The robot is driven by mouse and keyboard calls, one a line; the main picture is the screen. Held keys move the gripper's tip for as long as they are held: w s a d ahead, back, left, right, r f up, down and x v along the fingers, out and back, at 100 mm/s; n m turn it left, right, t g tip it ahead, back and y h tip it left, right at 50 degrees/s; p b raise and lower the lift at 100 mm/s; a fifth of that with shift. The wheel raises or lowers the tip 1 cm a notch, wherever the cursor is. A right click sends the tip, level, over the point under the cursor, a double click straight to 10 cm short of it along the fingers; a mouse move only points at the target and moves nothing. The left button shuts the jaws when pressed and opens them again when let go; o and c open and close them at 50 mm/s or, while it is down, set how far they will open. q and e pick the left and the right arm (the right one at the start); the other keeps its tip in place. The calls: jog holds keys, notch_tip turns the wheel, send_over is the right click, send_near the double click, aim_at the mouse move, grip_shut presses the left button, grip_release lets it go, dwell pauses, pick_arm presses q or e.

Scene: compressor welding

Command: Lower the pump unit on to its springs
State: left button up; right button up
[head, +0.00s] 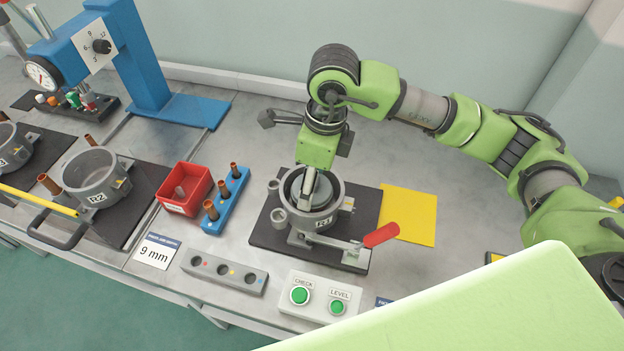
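A grey round housing marked R1 (337,217) stands upright on a dark mat in the middle of the bench. My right gripper (311,190) points straight down into its open top, with the fingers inside the rim. A light grey part, perhaps the pump unit, shows around the fingertips inside the housing. The fingers and rim hide most of it, so I cannot tell whether they grip it or whether it touches anything below. The springs are hidden. My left gripper is not in view.
A red-handled clamp (381,235) stands at the housing's front right. A yellow sheet (411,214) lies to the right. A red bin (176,207) and blue holder with copper-coloured pieces (229,203) stand left. The button box (319,311) is in front. Housing R2 (101,190) is farther left.

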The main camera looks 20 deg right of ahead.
jog(key=shift+f+b, duration=0.25)
jog(key=shift+b, duration=0.1)
dwell(0.6)
jog(key=o, duration=1.6)
jog(key=shift+c, duration=0.2)
jog(key=r, duration=0.7)
jog(key=d+r, duration=0.1)
jog(key=r, duration=0.3)
jog(key=shift+s, duration=0.35)
jog(key=shift+s+d+r, duration=0.1)
jog(key=shift+r, duration=0.35)
